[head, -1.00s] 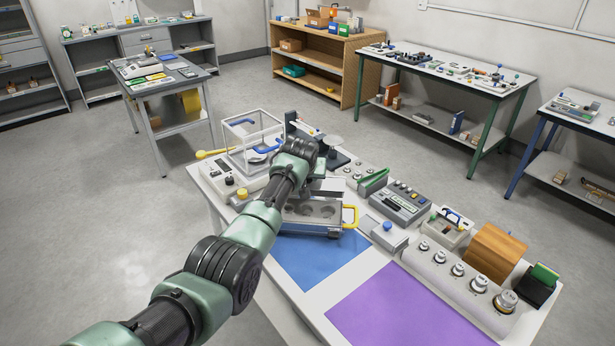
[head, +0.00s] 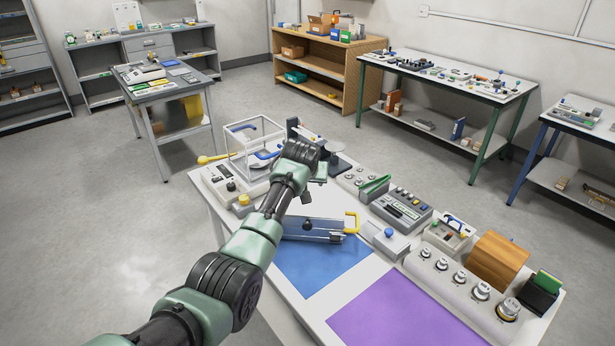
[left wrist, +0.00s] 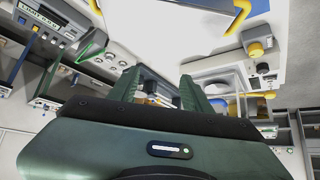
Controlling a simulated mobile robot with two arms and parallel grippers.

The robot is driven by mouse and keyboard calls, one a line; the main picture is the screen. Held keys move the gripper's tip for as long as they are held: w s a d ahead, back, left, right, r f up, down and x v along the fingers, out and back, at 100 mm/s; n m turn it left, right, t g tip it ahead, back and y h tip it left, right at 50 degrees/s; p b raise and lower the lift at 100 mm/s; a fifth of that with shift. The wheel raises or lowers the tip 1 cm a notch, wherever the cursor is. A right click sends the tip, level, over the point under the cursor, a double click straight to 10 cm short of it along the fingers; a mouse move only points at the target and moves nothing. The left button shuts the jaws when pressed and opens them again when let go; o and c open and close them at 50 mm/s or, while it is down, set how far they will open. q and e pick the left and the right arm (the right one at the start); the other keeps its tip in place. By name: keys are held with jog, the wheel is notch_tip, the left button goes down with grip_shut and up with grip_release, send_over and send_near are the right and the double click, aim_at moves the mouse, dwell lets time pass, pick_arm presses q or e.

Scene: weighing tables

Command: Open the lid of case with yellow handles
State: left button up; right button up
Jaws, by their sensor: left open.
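The case (head: 315,230) with a yellow handle (head: 351,222) stands at the back edge of the blue mat, its blue-grey long side towards me. A pale panel sits behind that side and blends with the white table; I cannot tell the lid's angle. The left wrist view shows a large pale panel (left wrist: 170,35) with a yellow handle (left wrist: 238,17) beside it. My left gripper (left wrist: 160,92) is open, its green fingers apart and seemingly empty. In the head view it is beyond the case, mostly hidden by my arm. My right gripper is not in view.
A clear-walled balance (head: 250,150) stands behind left. A grey block with a blue knob (head: 388,238), a keypad device (head: 402,208) and a row of weights (head: 460,275) stand to the right.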

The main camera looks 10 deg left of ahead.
pick_arm(q)
jog(key=b+v, duration=0.1)
jog(key=v, duration=0.5)
jog(key=shift+r, duration=0.15)
